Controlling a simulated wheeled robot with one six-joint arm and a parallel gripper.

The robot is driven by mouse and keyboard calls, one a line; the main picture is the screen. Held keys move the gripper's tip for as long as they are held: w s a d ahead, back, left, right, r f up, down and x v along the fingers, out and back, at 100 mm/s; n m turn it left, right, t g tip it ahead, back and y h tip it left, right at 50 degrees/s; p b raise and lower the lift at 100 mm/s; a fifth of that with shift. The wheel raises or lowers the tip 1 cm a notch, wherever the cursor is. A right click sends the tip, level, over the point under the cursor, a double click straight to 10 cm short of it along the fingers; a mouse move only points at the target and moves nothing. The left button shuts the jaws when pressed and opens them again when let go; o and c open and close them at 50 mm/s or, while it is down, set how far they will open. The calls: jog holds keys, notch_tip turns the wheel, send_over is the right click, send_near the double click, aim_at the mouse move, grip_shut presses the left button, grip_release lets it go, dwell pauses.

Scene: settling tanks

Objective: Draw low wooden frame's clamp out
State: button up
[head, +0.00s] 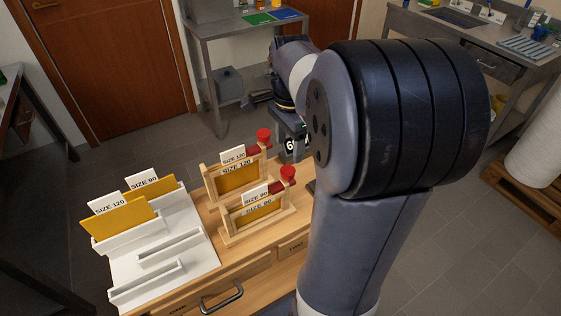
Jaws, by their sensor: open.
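The low wooden frame (257,231) is the front one of two frames on the wooden bench, marked SIZE 90, with a yellow panel in it. Its red clamp (287,175) sits at its upper right corner, with a round knob on top. The taller wooden frame (212,187), marked SIZE 120, stands behind it with a similar red clamp (263,137). My gripper (297,150) hangs behind and to the right of the frames, apart from the low frame's clamp. It looks open and empty. Its fingers are small and partly hidden by my arm.
A white rack (198,232) with slots stands on the bench's left, holding yellow panels (120,222) with SIZE 120 and SIZE 90 cards. A drawer handle (222,297) is at the bench front. A metal table (235,27) stands behind. My arm hides the bench's right side.

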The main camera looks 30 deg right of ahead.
aim_at(288, 170)
notch_tip(288, 170, down, 8)
jog(key=shift+a, duration=0.1)
dwell(0.4)
jog(key=shift+w, duration=0.1)
grip_shut()
